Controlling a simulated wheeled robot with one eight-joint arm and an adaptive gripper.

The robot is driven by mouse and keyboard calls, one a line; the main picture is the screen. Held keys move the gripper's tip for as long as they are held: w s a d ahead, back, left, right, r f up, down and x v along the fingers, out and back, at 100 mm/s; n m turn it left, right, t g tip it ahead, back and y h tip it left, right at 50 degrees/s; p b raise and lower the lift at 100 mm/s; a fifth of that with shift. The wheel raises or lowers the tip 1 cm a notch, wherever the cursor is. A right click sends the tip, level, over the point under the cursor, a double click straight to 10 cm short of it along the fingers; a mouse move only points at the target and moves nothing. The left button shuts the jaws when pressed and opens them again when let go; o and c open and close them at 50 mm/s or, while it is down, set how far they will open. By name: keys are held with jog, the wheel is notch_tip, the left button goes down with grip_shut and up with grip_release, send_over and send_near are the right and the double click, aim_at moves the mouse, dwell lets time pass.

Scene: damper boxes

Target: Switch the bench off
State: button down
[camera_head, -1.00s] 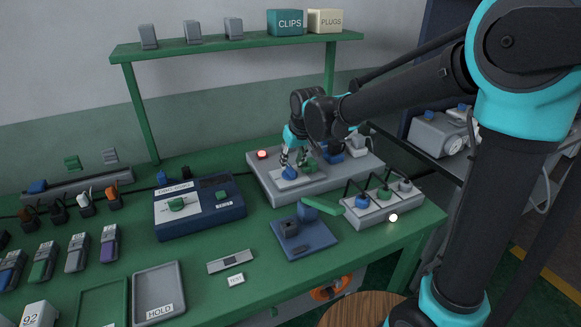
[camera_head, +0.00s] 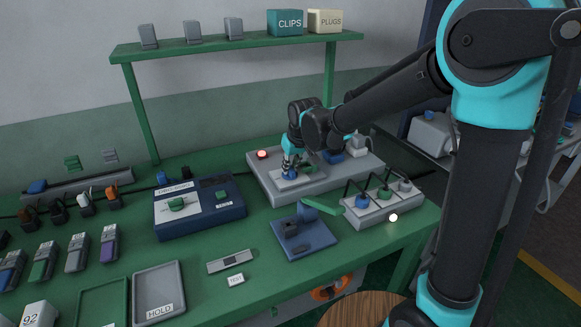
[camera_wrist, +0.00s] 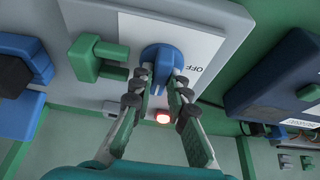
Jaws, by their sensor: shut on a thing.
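The grey bench panel (camera_head: 262,183) lies at the back of the green bench. Its blue rotary knob (camera_wrist: 160,58) sits on a white plate marked OFF (camera_wrist: 196,66) in the wrist view. My gripper (camera_wrist: 163,80) is shut on the blue knob, one finger on each side. In the head view my gripper (camera_head: 290,168) comes down on the knob from above and hides part of it. A red lamp (camera_head: 262,154) is lit on the panel; it also shows in the wrist view (camera_wrist: 163,117).
A green handle (camera_wrist: 97,58) stands beside the knob. A dark blue tester box (camera_head: 199,208) lies left of the panel. A grey power strip (camera_head: 375,209) with several plugs and a white lit lamp (camera_head: 393,217) is at the right. A blue fixture (camera_head: 303,238) stands in front.

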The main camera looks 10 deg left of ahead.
jog(key=shift+n, duration=0.4)
jog(key=n, duration=0.1)
jog(key=n+g+y, duration=0.1)
jog(key=n, duration=0.1)
jog(key=shift+w+d+n, duration=0.1)
jog(key=shift+w+n, duration=0.05)
jog(key=shift+n, duration=0.15)
jog(key=n+g+y, duration=0.1)
jog(key=n+g, duration=0.1)
jog(key=n, duration=0.2)
jog(key=shift+w+n, duration=0.1)
jog(key=shift+n, duration=0.2)
jog(key=n+g, duration=0.1)
jog(key=n, duration=0.3)
jog(key=shift+w+n+g, duration=0.15)
jog(key=shift+n+g, duration=0.15)
jog(key=shift+g, duration=0.1)
jog(key=n+g+h, duration=0.1)
jog(key=n, duration=0.3)
jog(key=shift+n+g, duration=0.3)
jog(key=c, duration=1.5)
grip_release()
